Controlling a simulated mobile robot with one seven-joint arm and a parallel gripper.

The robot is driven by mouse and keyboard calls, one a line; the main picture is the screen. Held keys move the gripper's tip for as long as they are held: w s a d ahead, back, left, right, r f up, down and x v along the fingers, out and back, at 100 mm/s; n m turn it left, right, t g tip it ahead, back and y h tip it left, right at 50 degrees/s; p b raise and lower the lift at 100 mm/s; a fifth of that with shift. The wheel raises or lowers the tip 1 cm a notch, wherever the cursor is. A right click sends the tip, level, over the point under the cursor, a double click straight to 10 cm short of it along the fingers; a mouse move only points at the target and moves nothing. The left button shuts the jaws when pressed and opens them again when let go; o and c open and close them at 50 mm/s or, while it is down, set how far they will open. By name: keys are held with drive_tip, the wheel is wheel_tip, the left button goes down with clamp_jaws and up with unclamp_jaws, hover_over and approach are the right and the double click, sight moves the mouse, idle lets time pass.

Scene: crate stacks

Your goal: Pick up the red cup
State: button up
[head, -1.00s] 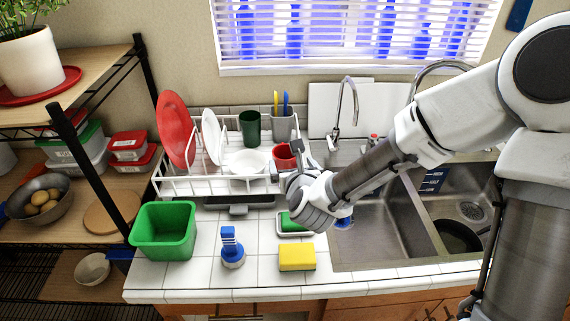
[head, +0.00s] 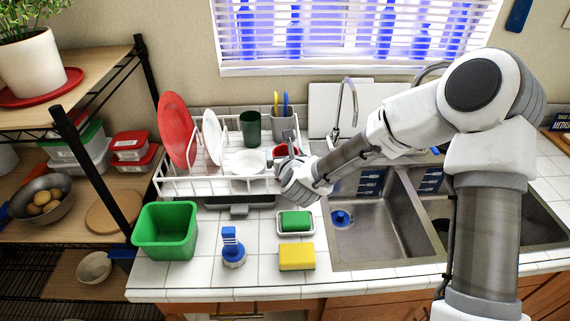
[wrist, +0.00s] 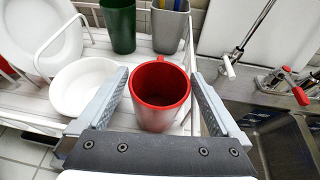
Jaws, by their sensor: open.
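The red cup (wrist: 160,98) stands upright in the dish rack, with its open top facing up. In the wrist view it sits between the two spread fingers of my gripper (wrist: 158,100), with a small gap visible on each side. In the head view the red cup (head: 286,151) is partly hidden behind my gripper (head: 284,160), which is at the right end of the rack. My gripper is open and holds nothing.
The white dish rack (head: 200,187) also holds a red plate (head: 175,130), white dishes, a dark green cup (head: 250,127) and a grey utensil holder (head: 283,128). The faucet (head: 340,115) and sink (head: 370,225) are to the right. A green bin (head: 165,232) stands at the front left.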

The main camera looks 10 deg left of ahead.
drive_tip(key=shift+c, duration=0.2)
clamp_jaws()
drive_tip(key=shift+r, duration=0.1)
